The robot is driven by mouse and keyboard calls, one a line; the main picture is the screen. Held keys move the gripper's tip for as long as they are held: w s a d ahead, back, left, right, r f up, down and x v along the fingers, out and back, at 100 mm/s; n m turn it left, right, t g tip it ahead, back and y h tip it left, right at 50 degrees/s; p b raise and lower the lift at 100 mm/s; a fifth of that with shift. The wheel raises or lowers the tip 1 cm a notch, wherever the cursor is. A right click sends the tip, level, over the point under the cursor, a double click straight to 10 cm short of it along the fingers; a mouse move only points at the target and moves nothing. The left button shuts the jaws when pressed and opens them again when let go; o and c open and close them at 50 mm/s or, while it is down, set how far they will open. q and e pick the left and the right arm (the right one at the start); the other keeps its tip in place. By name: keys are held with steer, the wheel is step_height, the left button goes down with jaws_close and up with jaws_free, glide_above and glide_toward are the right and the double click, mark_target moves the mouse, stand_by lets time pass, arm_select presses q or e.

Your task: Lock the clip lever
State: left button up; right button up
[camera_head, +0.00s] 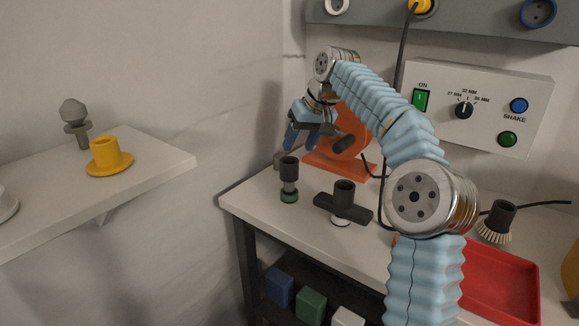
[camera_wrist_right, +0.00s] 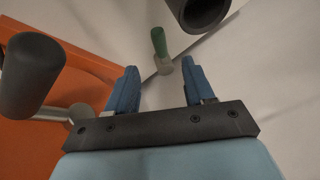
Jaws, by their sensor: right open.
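A small lever with a green grip (camera_wrist_right: 160,42) and a grey metal end (camera_wrist_right: 165,67) shows in the right wrist view, which I take to be the clip lever. My right gripper (camera_wrist_right: 160,72) is open, and the lever appears between and beyond its blue fingertips, with no contact visible. In the head view my right gripper (camera_head: 301,138) hangs over the bench's back left corner, beside the orange stand (camera_head: 352,125). My left gripper is out of view.
A dark knob (camera_wrist_right: 32,72) on the orange stand is close at the gripper's left in the wrist view; a dark tube (camera_wrist_right: 197,12) is at upper right.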

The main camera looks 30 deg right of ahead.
steer(key=b+x, duration=0.1)
steer(key=x, duration=0.7)
steer(key=shift+f, duration=0.1)
jaws_close()
